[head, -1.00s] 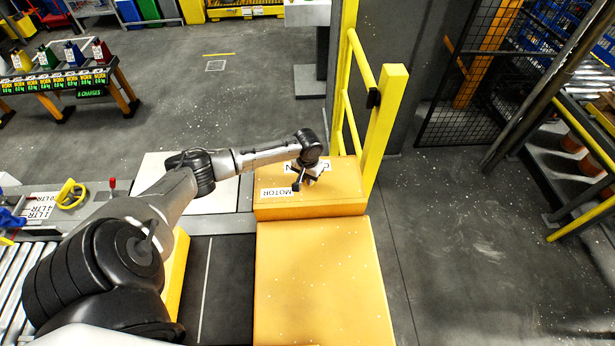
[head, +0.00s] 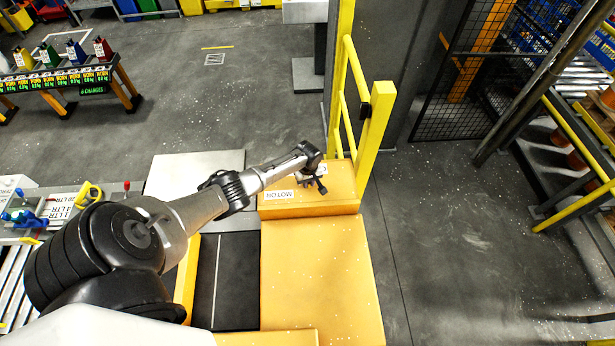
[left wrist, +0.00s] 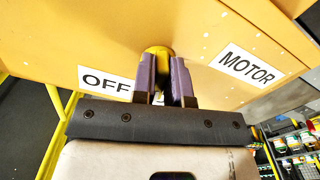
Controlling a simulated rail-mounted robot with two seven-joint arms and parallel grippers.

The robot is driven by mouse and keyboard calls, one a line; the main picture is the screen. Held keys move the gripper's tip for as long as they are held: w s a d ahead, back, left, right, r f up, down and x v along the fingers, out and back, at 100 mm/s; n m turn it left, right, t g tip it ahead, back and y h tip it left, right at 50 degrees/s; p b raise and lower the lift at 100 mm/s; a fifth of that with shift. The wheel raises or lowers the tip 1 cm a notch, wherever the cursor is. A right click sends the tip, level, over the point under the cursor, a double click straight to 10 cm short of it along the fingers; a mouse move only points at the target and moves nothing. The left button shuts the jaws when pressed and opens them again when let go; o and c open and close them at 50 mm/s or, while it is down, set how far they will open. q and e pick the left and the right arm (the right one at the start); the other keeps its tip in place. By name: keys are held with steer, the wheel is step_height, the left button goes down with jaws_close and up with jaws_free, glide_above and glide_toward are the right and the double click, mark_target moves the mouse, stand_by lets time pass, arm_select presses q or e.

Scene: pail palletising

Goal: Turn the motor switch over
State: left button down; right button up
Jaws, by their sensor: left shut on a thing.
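The motor switch (left wrist: 158,50) shows in the left wrist view as a rounded yellow part on the yellow housing's face. My left gripper (left wrist: 163,78) has its two purple fingers shut on it, one on each side, which hides much of it. An "OFF" label (left wrist: 105,83) is left of the fingers and a "MOTOR" label (left wrist: 247,66) is right of them. In the head view my left gripper (head: 315,180) is at the yellow housing (head: 337,203), right of the "MOTOR" label (head: 280,195). The switch is hidden there. My right gripper is not in view.
A yellow guard rail (head: 372,135) stands directly behind and right of the housing. A large yellow box surface (head: 318,275) lies in front of it. A roller conveyor (head: 14,285) is at the left. The grey floor to the right is open.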

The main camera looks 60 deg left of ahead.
arm_select(q)
steer(key=shift+w+n+p, duration=0.15)
steer(key=shift+n+p, duration=0.9)
steer(key=shift+n, duration=0.95)
steer(key=c, duration=1.1)
jaws_free()
steer(key=shift+c, duration=0.2)
steer(key=shift+r, duration=0.35)
step_height(320, 180, up, 13)
steer(key=p, duration=0.2)
steer(key=shift+p, duration=0.3)
